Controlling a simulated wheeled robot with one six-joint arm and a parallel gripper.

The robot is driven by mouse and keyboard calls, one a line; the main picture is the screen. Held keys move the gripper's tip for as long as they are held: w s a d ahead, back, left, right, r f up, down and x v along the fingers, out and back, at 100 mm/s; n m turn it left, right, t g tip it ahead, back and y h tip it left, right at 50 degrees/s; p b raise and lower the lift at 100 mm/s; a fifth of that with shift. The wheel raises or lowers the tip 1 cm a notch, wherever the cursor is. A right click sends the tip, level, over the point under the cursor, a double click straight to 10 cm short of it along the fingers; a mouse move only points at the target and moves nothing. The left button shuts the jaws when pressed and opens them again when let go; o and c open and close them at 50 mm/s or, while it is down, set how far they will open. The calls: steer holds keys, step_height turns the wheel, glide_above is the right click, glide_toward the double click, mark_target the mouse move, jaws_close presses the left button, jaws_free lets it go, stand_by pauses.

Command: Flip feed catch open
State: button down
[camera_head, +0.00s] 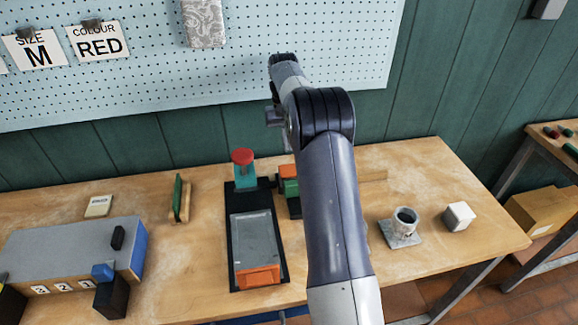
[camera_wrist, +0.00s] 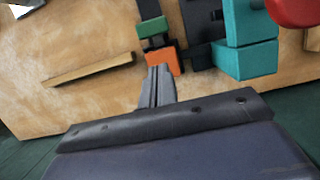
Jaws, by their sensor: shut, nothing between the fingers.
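My gripper (camera_wrist: 158,76) is shut and empty in the wrist view. Its fingertips appear close to a small orange block (camera_wrist: 164,60); I cannot tell whether they touch. A green block (camera_wrist: 152,28) sits beside the orange one on a dark mount. The same green and orange unit (camera_head: 289,188) shows in the head view, partly hidden by my arm, which also hides the gripper there. No part is labelled as the feed catch, and I cannot tell its position. A teal block (camera_wrist: 250,45) with a red knob (camera_wrist: 294,8) stands to the right; this teal press (camera_head: 244,176) also shows in the head view.
A black base with a clear-topped tray (camera_head: 253,240) lies in front of the press. A grey box with number tiles (camera_head: 70,254) stands left. A cup (camera_head: 404,219) and white cube (camera_head: 458,216) stand right. A wooden strip (camera_wrist: 88,70) lies on the bench.

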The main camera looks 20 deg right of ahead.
mark_target(289, 173)
steer(key=p+x, duration=0.1)
steer(key=x, duration=0.9)
steer(key=shift+s, duration=0.1)
stand_by(0.4)
